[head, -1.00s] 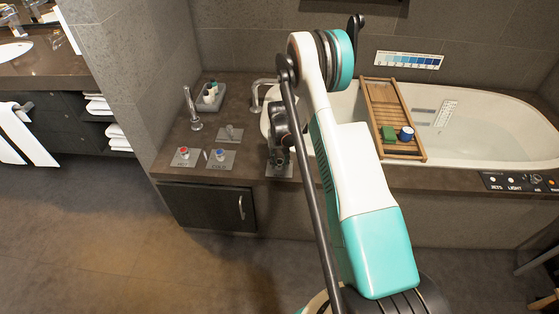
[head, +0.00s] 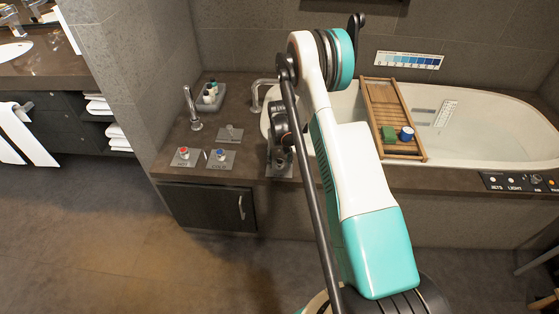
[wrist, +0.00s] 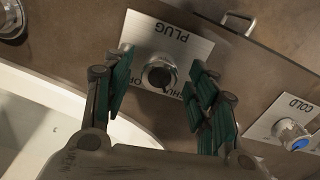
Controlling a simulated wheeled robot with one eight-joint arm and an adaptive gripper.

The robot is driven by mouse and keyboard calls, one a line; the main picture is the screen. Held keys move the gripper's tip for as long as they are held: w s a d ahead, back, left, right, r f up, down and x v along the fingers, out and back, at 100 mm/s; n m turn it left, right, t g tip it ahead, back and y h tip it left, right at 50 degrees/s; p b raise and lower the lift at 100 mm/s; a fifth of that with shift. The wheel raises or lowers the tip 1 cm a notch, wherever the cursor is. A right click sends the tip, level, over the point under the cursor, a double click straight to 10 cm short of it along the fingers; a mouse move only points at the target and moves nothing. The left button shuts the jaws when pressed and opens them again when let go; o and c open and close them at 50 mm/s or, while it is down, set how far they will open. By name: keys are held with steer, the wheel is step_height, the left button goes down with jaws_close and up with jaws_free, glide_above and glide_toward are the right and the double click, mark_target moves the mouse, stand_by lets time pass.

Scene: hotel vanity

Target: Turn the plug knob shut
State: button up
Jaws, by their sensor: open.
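The plug knob (wrist: 159,75) is a round dark metal knob on a pale plate (wrist: 172,42) marked PLUG, seen upside down in the wrist view. More lettering on the plate's lower edge is partly hidden, and the knob's pointing direction is unclear. My gripper (wrist: 160,66) is open, with one green-padded finger on each side of the knob. Gaps show between the knob and both fingers. In the head view the plate (head: 284,172) shows at the tub deck's front edge, mostly hidden behind my wrist and gripper.
The cold tap plate (wrist: 290,122) with its blue-capped knob lies right of my gripper in the wrist view. The hot knob (head: 184,153), a small lever plate (head: 229,134) and the spout (head: 262,92) share the deck. The white tub (head: 475,115) lies right of my arm.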

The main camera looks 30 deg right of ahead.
step_height(320, 180, up, 12)
stand_by(0.5)
steer(key=shift+f, duration=0.1)
step_height(320, 180, up, 13)
steer(key=n+t, duration=0.1)
glide_above(279, 162)
steer(key=s+a, duration=0.3)
steer(key=a, duration=0.2)
steer(key=s+a+r+n+t, duration=0.1)
steer(key=s+a+r, duration=0.2)
steer(key=s+r, duration=0.15)
steer(key=s+a+r+t, duration=0.1)
steer(key=s+a+r, duration=0.2)
steer(key=r, duration=0.3)
steer(key=s+a+r+n+t, duration=0.1)
steer(key=s+a, duration=0.3)
steer(key=s, duration=0.6)
steer(key=s+a+r+n+t, duration=0.2)
steer(key=s+a+r+t, duration=0.1)
steer(key=s, duration=0.7)
steer(key=shift+s+a+r, duration=0.3)
steer(key=shift+a+r, duration=0.05)
steer(key=shift+a, duration=0.3)
